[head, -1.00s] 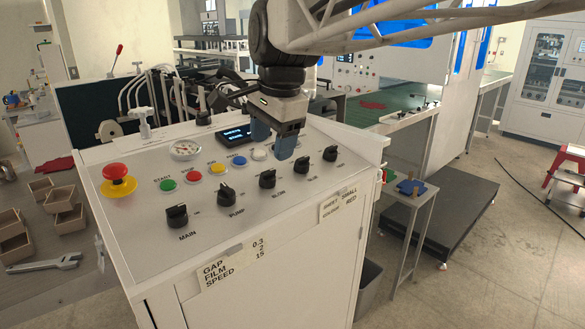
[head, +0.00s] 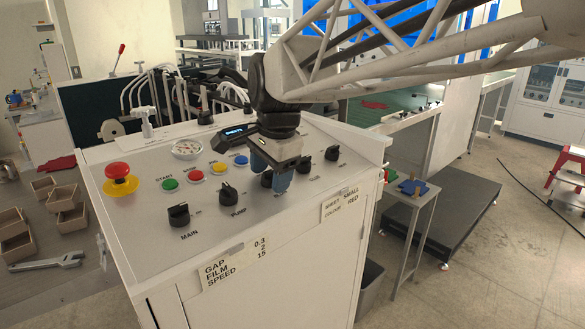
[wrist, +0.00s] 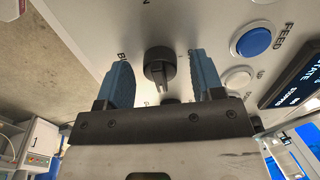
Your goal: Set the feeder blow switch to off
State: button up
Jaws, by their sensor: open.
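The blow switch is a black rotary knob (head: 266,180), third in the front row of the white sloped panel. It is partly hidden by my gripper in the head view. My gripper (head: 271,177) is open, its blue fingers pointing down at this knob. In the wrist view the knob (wrist: 158,66) shows between the two open fingers (wrist: 161,75), with a gap on each side. Its label is mostly covered by a finger. I cannot tell whether the fingertips reach down beside the knob, or which setting it points to.
Other black knobs stand close by: main (head: 179,214), pump (head: 228,193) and two to the right (head: 332,153). Coloured buttons, including a blue one (head: 241,160), and a small display (head: 233,132) lie behind. A red emergency button (head: 118,172) is at the left.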

jog(key=shift+f, duration=0.2)
jog(key=c, duration=0.9)
